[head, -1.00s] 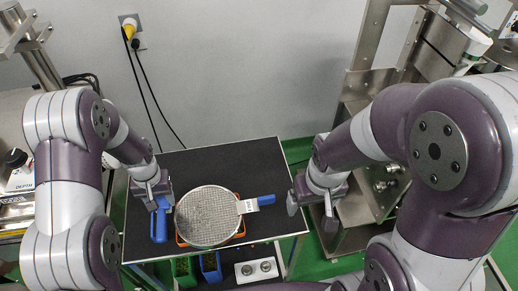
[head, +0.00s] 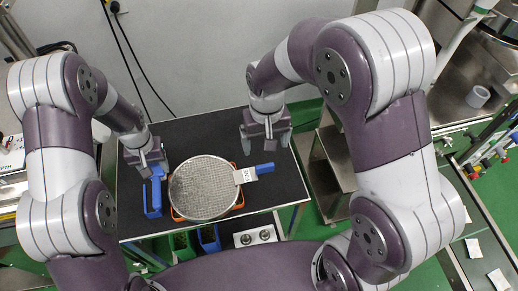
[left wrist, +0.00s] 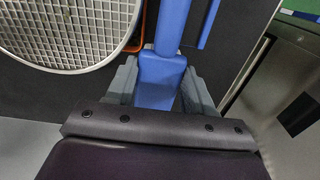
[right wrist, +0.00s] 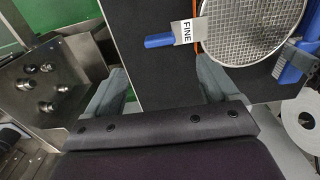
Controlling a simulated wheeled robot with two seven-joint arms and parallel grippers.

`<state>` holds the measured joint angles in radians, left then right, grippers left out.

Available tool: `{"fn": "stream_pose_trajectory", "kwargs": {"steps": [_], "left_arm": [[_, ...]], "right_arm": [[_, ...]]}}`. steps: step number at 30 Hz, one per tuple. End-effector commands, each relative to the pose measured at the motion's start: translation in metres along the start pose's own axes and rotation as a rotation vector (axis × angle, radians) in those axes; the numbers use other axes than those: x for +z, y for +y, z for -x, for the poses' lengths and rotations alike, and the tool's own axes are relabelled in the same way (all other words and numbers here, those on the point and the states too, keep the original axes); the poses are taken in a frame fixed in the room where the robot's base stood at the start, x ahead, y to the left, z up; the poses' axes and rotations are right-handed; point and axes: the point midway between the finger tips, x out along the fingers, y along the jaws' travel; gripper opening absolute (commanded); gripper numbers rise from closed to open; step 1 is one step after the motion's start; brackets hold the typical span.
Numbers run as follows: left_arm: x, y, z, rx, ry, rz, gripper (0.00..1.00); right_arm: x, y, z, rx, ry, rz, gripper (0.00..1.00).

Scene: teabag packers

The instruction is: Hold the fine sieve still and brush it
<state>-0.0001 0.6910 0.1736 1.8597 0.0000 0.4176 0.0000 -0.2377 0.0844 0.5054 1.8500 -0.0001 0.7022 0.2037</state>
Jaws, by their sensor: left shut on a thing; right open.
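The fine sieve (head: 203,188) is a round wire mesh with a pale rim, lying on an orange support (head: 176,214) on the dark table. Its blue handle (head: 265,168) points right and carries a white tag reading FINE (right wrist: 186,31). My left gripper (head: 153,172) is shut on a blue tool (left wrist: 160,80), seemingly the brush, beside the sieve's left edge. My right gripper (head: 266,145) is open and empty, above and behind the sieve's handle. The mesh also shows in the left wrist view (left wrist: 65,25).
The dark tabletop (head: 205,128) is bare behind the sieve and to its right. Blue bins (head: 209,240) and a white block with two round metal parts (head: 256,237) stand at the front, below the tabletop. A metal stand (head: 335,165) is to the right.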

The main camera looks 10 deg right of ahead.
Motion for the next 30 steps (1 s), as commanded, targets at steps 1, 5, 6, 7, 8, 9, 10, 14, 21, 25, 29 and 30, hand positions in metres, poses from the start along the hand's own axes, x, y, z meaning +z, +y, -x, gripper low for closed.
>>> {"fn": "stream_pose_trajectory", "kwargs": {"steps": [1, 5, 6, 7, 8, 9, 10, 14, 21, 25, 29, 30], "left_arm": [[0.0, 0.0, 0.002, 0.0, 0.001, 0.0, 0.16], [0.0, 0.0, 0.007, 0.0, 0.001, 0.0, 0.16], [0.0, 0.0, 0.008, 0.0, 0.001, 0.0, 0.16], [0.0, 0.0, 0.009, 0.0, 0.001, 0.0, 0.16], [0.0, 0.0, 0.01, 0.0, 0.001, 0.0, 0.16], [0.0, 0.0, 0.011, 0.0, 0.001, 0.0, 0.16], [0.0, 0.0, 0.011, 0.0, 0.001, 0.0, 0.16], [0.0, 0.0, 0.014, 0.0, 0.001, 0.0, 0.16], [0.0, 0.0, 0.015, 0.0, 0.001, 0.0, 0.16], [0.0, 0.0, 0.014, 0.0, 0.001, 0.0, 0.16], [0.0, 0.0, 0.014, 0.0, 0.001, 0.0, 0.16], [0.0, 0.0, 0.014, 0.0, 0.001, 0.0, 0.16]], "right_arm": [[0.001, 0.0, -0.006, 0.001, -0.004, 0.0, 0.87], [0.002, 0.001, -0.034, 0.001, -0.007, 0.0, 0.87], [0.002, 0.001, -0.043, 0.001, -0.007, 0.0, 0.87], [0.002, 0.001, -0.051, 0.001, -0.007, 0.0, 0.87], [0.002, 0.001, -0.058, 0.001, -0.007, 0.0, 0.87], [0.002, 0.001, -0.067, 0.001, -0.006, 0.0, 0.87], [0.001, 0.001, -0.074, 0.001, -0.005, 0.0, 0.87], [0.001, 0.0, -0.097, 0.0, -0.003, 0.0, 0.87], [0.0, 0.0, -0.113, 0.0, 0.001, 0.0, 0.87], [0.0, 0.0, -0.113, 0.0, 0.001, 0.0, 0.87], [0.0, 0.0, -0.113, 0.0, 0.001, 0.0, 0.61], [0.0, 0.0, -0.113, 0.0, 0.001, 0.0, 0.48]]}}
